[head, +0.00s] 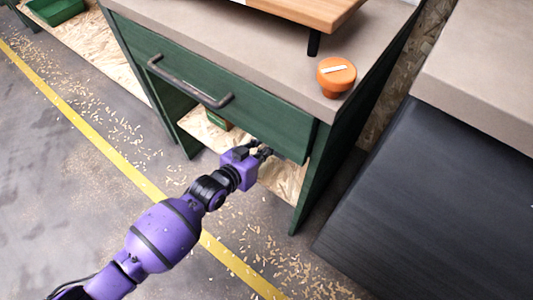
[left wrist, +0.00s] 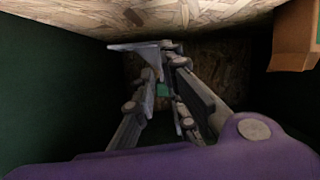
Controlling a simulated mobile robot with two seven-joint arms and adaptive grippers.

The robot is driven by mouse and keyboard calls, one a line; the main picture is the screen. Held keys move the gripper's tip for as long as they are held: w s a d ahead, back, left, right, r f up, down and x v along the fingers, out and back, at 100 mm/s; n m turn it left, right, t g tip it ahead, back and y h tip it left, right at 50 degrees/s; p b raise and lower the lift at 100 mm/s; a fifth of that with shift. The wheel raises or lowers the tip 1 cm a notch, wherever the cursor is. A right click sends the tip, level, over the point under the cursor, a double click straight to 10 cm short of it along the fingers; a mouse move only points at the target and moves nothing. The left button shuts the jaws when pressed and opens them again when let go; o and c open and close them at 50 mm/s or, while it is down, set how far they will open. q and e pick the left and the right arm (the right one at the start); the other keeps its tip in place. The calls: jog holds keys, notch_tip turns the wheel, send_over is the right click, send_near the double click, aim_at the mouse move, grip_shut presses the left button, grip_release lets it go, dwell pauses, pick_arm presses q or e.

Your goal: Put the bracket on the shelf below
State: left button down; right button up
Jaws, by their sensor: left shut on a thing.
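My left gripper (head: 264,151) reaches in under the green drawer front, over the particle-board shelf (head: 288,180). In the left wrist view the fingers of my left gripper (left wrist: 168,75) are shut on a grey angled bracket (left wrist: 135,46). The bracket's flat plate lies close to the shelf (left wrist: 225,14), which fills the top of that view. I cannot tell whether the two touch. In the head view the bracket is mostly hidden by the gripper and the drawer. My right gripper is not in view.
A cardboard box (left wrist: 293,38) stands on the shelf to one side. A dark green side panel (left wrist: 50,85) bounds the other side. Wood chips litter the floor.

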pick_arm(q)
jog(key=shift+w+f, duration=0.4)
jog(key=shift+f, duration=0.05)
jog(key=f, duration=0.1)
jog(key=f+b, duration=0.2)
jog(key=shift+w+f, duration=0.2)
jog(key=shift+w, duration=0.05)
jog(key=shift+f, duration=0.2)
jog(key=shift+r, duration=0.15)
jog(key=shift+f, duration=0.2)
jog(key=c, duration=1.8)
grip_release()
jog(key=shift+r, duration=0.2)
jog(key=p+v, duration=0.4)
jog(key=v, duration=0.8)
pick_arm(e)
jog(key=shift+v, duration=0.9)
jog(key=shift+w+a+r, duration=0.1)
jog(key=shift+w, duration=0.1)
